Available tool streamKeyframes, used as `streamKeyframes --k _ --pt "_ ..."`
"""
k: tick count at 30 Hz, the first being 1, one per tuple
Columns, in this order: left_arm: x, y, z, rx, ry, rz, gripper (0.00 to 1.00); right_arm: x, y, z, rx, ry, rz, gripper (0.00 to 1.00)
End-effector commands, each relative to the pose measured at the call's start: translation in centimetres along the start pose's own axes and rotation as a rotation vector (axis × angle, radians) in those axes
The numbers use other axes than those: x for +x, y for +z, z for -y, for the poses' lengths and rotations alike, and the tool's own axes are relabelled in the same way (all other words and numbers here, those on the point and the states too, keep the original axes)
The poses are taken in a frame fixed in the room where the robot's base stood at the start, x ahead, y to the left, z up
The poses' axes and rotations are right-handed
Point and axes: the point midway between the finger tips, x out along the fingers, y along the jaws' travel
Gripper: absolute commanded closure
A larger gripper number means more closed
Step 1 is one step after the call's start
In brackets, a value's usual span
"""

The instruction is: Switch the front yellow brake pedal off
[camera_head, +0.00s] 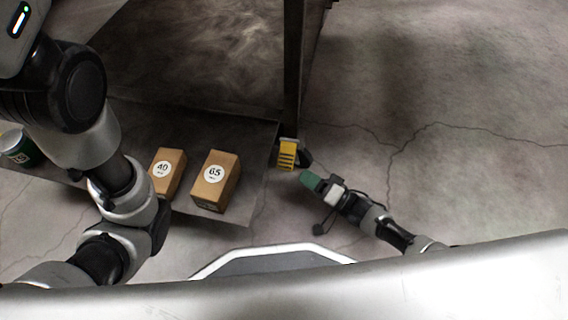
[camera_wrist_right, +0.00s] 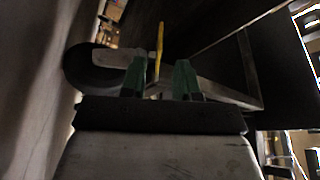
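The yellow brake pedal (camera_head: 287,155), with dark slots, sits at the lower corner of the dark stand, beside its post. In the right wrist view the pedal (camera_wrist_right: 159,45) shows edge-on as a thin upright yellow strip. My right gripper (camera_head: 312,181) is just right of and below the pedal in the head view. In the wrist view its green fingertips (camera_wrist_right: 160,78) are apart, with the pedal ahead between them. I cannot tell whether they touch it. The pedal's tilt is unclear. My left arm crosses the left side, but its gripper is out of view.
A dark caster wheel (camera_wrist_right: 92,68) is left of the pedal in the wrist view. Cardboard boxes marked 40 (camera_head: 166,172) and 65 (camera_head: 215,181) stand on the lower shelf (camera_head: 252,150). A green can (camera_head: 20,150) is at far left. The floor at right is clear.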

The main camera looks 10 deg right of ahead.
Motion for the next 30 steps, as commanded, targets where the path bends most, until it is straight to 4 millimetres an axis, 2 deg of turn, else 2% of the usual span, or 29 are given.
streamKeyframes --k 15,26,30 --pt "-3.6 -1.3 -0.8 0.0 0.0 -0.002 0.02 6.7 0.1 -0.3 0.004 0.0 0.002 0.69" --pt "-3.7 -1.3 -0.8 0.0 0.001 -0.002 0.02 7.3 0.0 -0.1 0.005 0.002 0.001 0.69" --pt "-3.7 -1.3 -0.8 0.0 0.001 -0.003 0.02 7.3 0.0 -0.1 0.005 0.002 0.001 0.89"
